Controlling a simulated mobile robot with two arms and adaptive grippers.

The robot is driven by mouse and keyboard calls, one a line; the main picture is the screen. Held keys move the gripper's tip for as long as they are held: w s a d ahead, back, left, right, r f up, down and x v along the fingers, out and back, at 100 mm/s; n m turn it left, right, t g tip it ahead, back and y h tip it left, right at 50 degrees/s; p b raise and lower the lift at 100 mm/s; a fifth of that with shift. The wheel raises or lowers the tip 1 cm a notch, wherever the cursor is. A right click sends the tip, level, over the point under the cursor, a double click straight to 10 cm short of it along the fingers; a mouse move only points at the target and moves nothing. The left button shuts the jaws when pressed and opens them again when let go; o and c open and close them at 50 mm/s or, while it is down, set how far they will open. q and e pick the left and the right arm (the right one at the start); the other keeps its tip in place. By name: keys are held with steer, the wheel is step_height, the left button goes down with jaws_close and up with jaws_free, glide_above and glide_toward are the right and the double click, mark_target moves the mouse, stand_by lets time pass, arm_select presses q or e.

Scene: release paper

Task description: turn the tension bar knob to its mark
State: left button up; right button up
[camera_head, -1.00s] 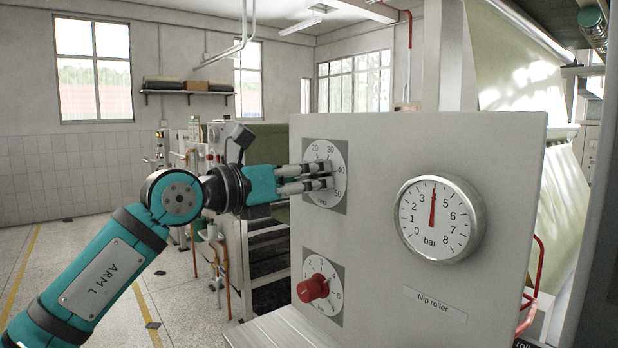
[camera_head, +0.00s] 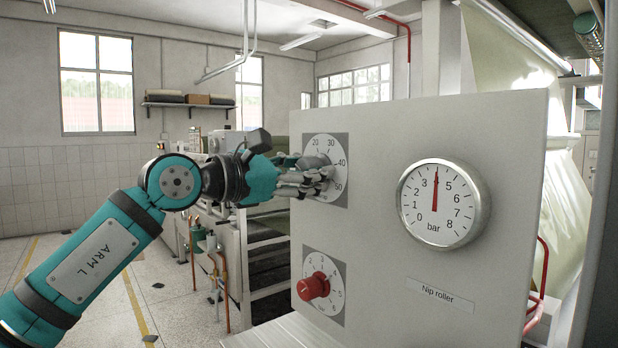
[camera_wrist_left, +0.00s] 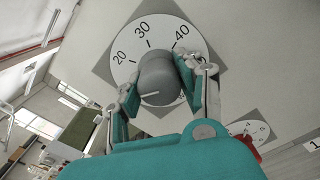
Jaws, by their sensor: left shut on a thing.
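The upper dial (camera_head: 338,147) on the grey panel has a white face on a dark grey square, marked 20 to 50. It also shows in the left wrist view (camera_wrist_left: 196,40). A grey knob (camera_wrist_left: 158,75) stands at its middle, with a short pale line on it; I cannot tell exactly which number it points to. My left gripper (camera_head: 322,178) is shut on this knob, one finger on each side, as the left wrist view (camera_wrist_left: 160,82) shows. In the head view the fingers hide most of the knob. My right gripper is not in view.
A red knob (camera_head: 313,286) on a smaller dial sits below on the same panel (camera_head: 380,290). A round bar gauge (camera_head: 440,204) sticks out at the right, its needle near 4, above a "Nip roller" label (camera_head: 440,294). Machinery with pipes stands behind my left arm.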

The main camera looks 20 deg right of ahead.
arm_select(q)
steer(key=m, duration=0.3)
steer(key=shift+m, duration=2.1)
steer(key=o, duration=1.2)
steer(key=shift+a, duration=0.1)
steer(key=v, duration=1.2)
steer(key=shift+r, duration=0.1)
